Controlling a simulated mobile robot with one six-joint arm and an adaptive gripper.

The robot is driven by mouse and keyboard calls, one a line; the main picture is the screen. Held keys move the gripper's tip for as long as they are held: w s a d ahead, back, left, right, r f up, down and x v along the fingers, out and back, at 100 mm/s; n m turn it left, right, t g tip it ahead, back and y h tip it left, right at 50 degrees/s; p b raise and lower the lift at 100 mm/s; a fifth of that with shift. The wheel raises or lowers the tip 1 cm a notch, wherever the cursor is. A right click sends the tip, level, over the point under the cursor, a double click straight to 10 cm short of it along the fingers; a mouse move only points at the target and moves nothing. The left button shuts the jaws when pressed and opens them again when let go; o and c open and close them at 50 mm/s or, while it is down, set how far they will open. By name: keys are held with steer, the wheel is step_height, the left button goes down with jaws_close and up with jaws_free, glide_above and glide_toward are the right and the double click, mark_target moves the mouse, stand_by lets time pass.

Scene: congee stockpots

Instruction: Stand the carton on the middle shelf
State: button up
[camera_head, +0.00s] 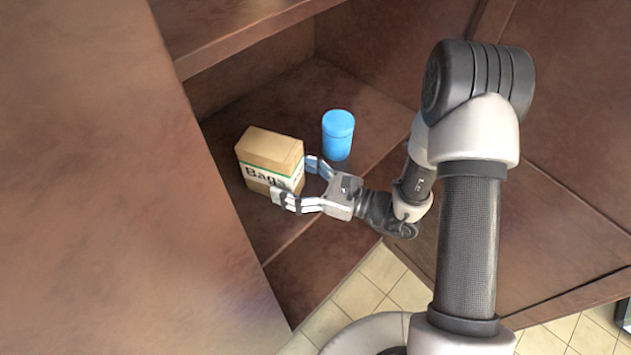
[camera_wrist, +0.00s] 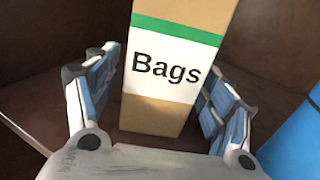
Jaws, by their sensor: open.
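The carton (camera_head: 268,152) is a tan box with a white and green band lettered "Bags". It stands upright on a brown wooden shelf (camera_head: 290,100) inside a cabinet. In the wrist view the carton (camera_wrist: 170,105) fills the middle, between the open fingers. My gripper (camera_head: 295,183) is open in front of the carton, with one finger on each side. In the wrist view the gripper (camera_wrist: 160,110) shows a gap between the carton and the left finger; the right finger is close to the carton, and I cannot tell whether it touches.
A blue lidded canister (camera_head: 338,135) stands on the same shelf, right of the carton and close to my gripper; it also shows in the wrist view (camera_wrist: 295,150). Another shelf (camera_head: 225,30) is above. A brown panel (camera_head: 100,180) rises at the left. Tiled floor (camera_head: 370,285) lies below.

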steer(key=p+v, duration=0.1)
steer(key=v, duration=0.7)
steer(key=s+r+n+g+h, duration=0.7)
steer(key=s+r+n+g, duration=0.25)
steer(key=s+n, duration=0.45)
steer(key=s+d+r+n+t+h, duration=0.1)
steer(key=d+r+n+t+h, duration=0.2)
steer(key=d, duration=0.4)
steer(key=s+d+r+n+t+h, duration=0.1)
steer(key=d+r+n+t+h, duration=0.3)
steer(key=d+h, duration=0.3)
steer(key=shift+d+r+n+t, duration=0.3)
steer(key=shift+d+r+t, duration=0.1)
steer(key=shift+r+t, duration=0.4)
